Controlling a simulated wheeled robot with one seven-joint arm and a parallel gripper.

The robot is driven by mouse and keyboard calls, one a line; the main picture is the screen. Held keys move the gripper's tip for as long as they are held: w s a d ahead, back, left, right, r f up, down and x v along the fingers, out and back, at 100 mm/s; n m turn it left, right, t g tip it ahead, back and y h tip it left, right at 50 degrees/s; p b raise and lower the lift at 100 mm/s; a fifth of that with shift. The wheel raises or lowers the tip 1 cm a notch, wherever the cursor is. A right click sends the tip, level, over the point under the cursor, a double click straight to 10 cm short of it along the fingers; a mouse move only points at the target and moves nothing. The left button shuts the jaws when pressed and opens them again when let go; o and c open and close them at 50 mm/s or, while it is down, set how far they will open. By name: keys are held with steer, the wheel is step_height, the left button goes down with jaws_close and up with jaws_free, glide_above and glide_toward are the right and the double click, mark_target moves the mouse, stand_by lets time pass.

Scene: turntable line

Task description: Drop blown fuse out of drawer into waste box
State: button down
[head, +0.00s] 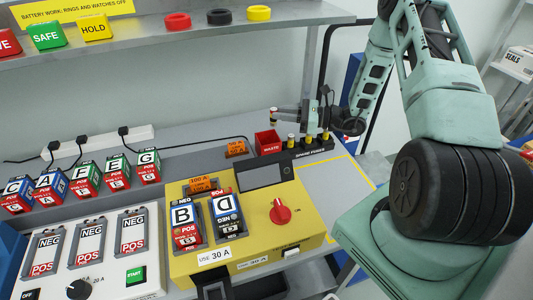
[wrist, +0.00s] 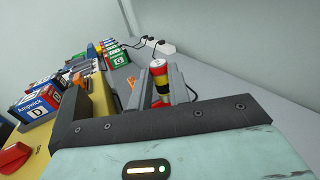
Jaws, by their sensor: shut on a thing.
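My gripper (head: 276,115) is shut on a fuse (head: 273,117), held upright at the back of the bench. In the wrist view the fuse (wrist: 160,82) stands between the two grey fingers, with a pale and red top, a yellow band and a dark part. The small red waste box (head: 268,141), labelled WASTE, sits just below the held fuse in the head view. Some red shows beneath the fingers in the wrist view, and the fuse looks above the box, apart from it. I cannot clearly make out an open drawer.
Several fuses stand in the spare-fuse rack (head: 310,146) right of the box. The yellow tester (head: 310,215) holds batteries B (head: 186,222) and D (head: 225,218) and has a red knob (head: 280,211). More batteries (head: 85,180) line up at the left. An orange tag (head: 236,149) stands left of the box.

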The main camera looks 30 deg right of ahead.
steer(key=shift+f+b, duration=0.3)
steer(key=shift+f, duration=0.45)
steer(key=c, duration=1.2)
jaws_free()
steer(key=shift+c, duration=0.2)
steer(key=b+v, duration=0.4)
steer(key=v, duration=1.3)
steer(key=shift+d, duration=0.2)
steer(key=shift+s+r, duration=0.1)
steer(key=shift+s, duration=0.05)
